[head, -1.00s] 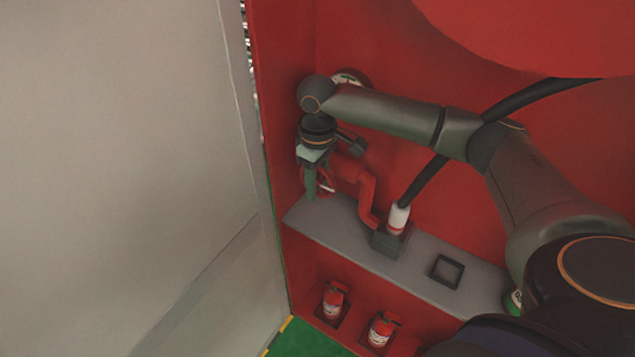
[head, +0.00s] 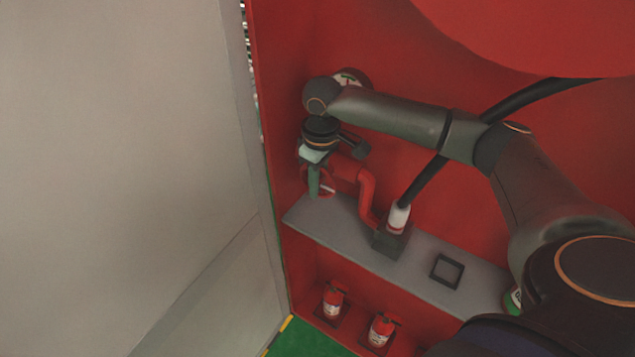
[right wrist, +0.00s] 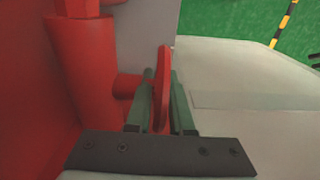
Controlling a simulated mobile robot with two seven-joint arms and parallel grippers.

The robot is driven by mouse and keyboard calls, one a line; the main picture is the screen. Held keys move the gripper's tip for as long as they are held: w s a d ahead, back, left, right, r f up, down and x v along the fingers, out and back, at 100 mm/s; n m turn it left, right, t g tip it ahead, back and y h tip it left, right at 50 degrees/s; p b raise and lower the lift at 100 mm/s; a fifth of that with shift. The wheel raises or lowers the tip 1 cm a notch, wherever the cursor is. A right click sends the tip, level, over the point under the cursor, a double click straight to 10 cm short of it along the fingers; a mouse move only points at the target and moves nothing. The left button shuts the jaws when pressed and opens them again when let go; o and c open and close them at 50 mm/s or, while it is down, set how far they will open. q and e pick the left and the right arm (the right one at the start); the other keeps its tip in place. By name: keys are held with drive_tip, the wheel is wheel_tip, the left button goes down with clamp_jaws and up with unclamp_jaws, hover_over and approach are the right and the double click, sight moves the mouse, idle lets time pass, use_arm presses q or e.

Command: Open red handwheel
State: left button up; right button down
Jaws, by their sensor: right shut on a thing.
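The red handwheel (right wrist: 163,85) shows edge-on in the right wrist view, on a short stem from a red pipe (right wrist: 85,75). My right gripper (right wrist: 162,105) has one green finger on each side of the wheel and is shut on its rim. In the head view my right gripper (head: 314,182) points down at the pipe's left end, and only a bit of the red wheel (head: 328,186) shows behind it. My left gripper is not in view.
A red pipe (head: 367,195) bends down to a grey shelf (head: 420,268). A white-and-red nozzle (head: 398,217) with a black hose stands in a dark holder, beside an empty square holder (head: 447,271). Red extinguishers (head: 382,328) stand below. A grey panel (head: 120,150) fills the left.

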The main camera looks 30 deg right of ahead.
drive_tip(key=shift+t+y, duration=0.5)
drive_tip(key=shift+t, duration=0.7)
drive_tip(key=shift+w+t+y, duration=0.15)
drive_tip(key=shift+t+y, duration=0.55)
drive_tip(key=shift+t, duration=0.9)
drive_tip(key=shift+a+r, duration=0.1)
drive_tip(key=c, duration=0.8)
unclamp_jaws()
drive_tip(key=v, duration=1.2)
drive_tip(key=shift+s+b, duration=0.3)
drive_tip(key=shift+r, duration=0.1)
